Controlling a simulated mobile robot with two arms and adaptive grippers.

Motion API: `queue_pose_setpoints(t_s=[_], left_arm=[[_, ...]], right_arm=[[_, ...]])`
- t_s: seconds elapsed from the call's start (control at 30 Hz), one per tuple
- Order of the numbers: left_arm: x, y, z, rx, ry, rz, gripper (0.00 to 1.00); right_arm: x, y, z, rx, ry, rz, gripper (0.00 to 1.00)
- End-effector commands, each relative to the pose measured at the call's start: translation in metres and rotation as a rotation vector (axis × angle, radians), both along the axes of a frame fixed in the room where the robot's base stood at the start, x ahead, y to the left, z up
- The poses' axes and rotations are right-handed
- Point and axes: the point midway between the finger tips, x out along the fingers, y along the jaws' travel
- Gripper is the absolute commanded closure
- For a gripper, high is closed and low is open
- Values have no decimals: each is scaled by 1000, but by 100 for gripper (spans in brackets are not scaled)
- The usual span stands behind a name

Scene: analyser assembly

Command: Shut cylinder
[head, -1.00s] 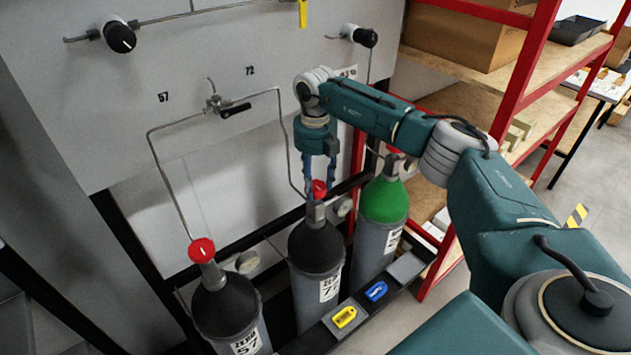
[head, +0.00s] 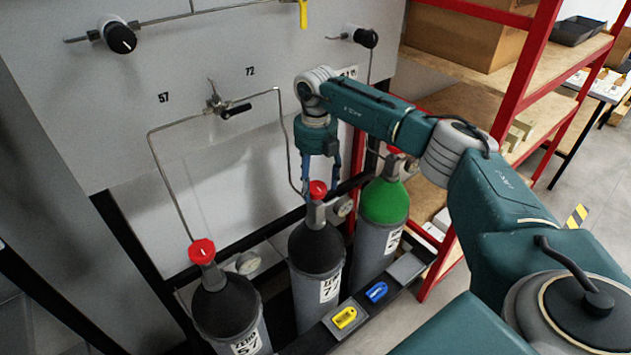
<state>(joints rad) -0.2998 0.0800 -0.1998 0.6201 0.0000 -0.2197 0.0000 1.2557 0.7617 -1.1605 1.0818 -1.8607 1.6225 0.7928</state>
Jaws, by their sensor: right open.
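Three gas cylinders stand in a row below the wall panel. The left cylinder (head: 228,312), labelled 57, is dark-topped with a red valve knob (head: 202,250). The middle cylinder (head: 316,248), labelled 72, is also dark-topped with a red valve knob (head: 318,188). The right cylinder (head: 384,202) has a green top and a red knob (head: 396,151) partly hidden by my arm. My right gripper (head: 321,184) points down over the middle cylinder's knob, open, with its fingers behind and beside the knob. I cannot tell whether they touch it. My left gripper is out of view.
A red-framed shelf (head: 524,75) stands at right.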

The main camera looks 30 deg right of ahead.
Motion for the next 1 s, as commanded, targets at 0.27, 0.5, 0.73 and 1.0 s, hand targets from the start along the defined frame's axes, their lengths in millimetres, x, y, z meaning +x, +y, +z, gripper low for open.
queue_pose_setpoints(t_s=[0.27,0.5,0.73,1.0], left_arm=[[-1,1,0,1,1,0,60],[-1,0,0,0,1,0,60],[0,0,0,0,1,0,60],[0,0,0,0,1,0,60]], right_arm=[[1,0,27,0,-2,2,37],[1,0,79,2,-3,1,37],[1,0,112,0,-1,-1,37],[1,-1,120,0,0,-1,37]])
